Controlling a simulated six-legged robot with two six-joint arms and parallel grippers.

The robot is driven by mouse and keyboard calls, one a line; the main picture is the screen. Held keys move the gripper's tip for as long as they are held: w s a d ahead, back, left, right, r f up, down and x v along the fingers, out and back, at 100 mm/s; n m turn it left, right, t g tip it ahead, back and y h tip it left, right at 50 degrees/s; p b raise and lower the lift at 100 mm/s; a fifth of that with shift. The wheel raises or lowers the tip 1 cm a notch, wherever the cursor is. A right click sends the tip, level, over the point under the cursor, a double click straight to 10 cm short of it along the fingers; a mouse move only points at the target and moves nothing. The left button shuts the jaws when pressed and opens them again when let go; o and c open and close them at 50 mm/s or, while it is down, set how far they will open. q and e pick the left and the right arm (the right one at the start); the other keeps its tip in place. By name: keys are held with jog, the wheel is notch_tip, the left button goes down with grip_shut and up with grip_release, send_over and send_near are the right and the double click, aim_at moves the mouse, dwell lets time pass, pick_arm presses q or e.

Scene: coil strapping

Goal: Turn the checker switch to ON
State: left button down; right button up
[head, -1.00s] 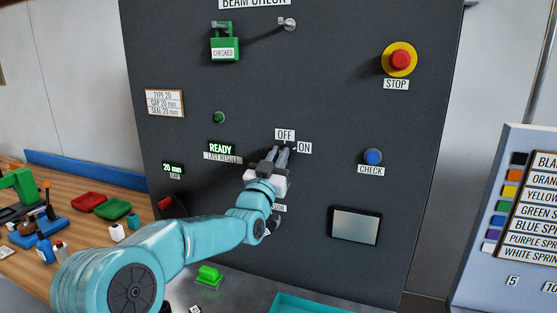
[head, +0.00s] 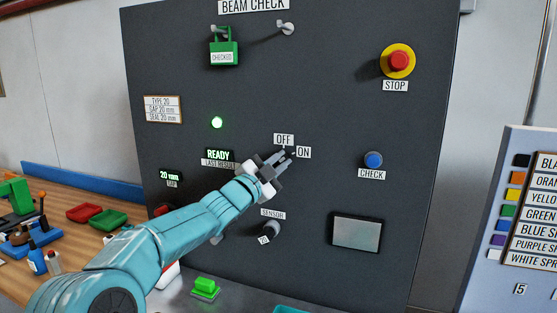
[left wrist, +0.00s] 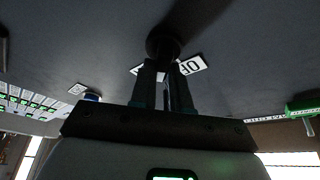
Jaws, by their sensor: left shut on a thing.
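The checker switch (left wrist: 163,45) is a dark knob on the dark panel. The OFF label (head: 284,139) is above it and the ON label (head: 303,152) is to its right. My left gripper (head: 282,157) is at the switch, with its jaws shut on it and its fingers tilted up to the right. In the left wrist view the fingers (left wrist: 165,85) reach up to the knob and partly cover the labels. The green lamp (head: 217,122) on the panel is lit, and the display (head: 219,155) reads READY. My right gripper is not seen.
A blue CHECK button (head: 373,160) and a red STOP button (head: 398,61) are to the right on the panel. A SENSOR knob (head: 272,229) is below the gripper. A green CHECKED padlock (head: 224,50) hangs at the upper left.

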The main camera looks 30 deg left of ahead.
pick_arm(q)
jog(key=shift+m+g+h+p, duration=0.4)
jog(key=shift+m+g+p, duration=0.15)
jog(key=shift+m, duration=0.75)
jog(key=c, duration=1.1)
grip_release()
jog(key=shift+s+d, duration=0.1)
jog(key=shift+d, duration=0.05)
